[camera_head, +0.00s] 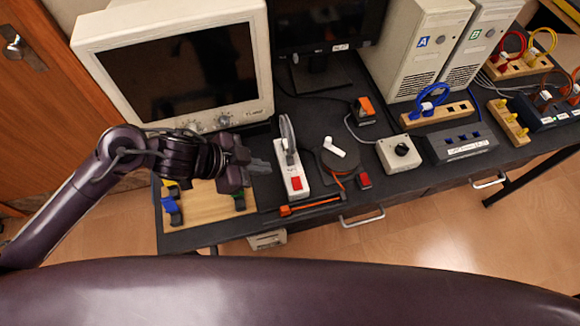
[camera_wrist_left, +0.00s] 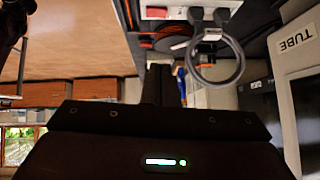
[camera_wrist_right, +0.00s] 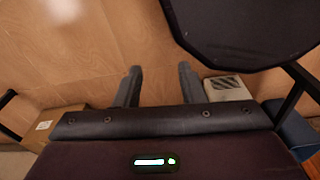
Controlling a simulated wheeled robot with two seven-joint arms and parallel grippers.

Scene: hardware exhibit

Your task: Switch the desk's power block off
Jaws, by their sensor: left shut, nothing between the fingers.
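The power block is a white strip (camera_head: 293,183) near the front left of the dark desk, with a red switch (camera_head: 297,183) at its near end and a grey plug with a looped cable (camera_head: 287,135) at its far end. It also shows at the top of the left wrist view (camera_wrist_left: 182,13), with its red switch (camera_wrist_left: 157,13). My left gripper (camera_head: 268,167) is shut and empty, just left of the block, fingers pointing towards it; it appears apart from the switch. My right gripper (camera_wrist_right: 160,75) is open and empty, seen only in the right wrist view, over the floor.
A CRT monitor (camera_head: 180,70) stands behind my left arm. A wooden board (camera_head: 205,207) with coloured clips lies below the gripper.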

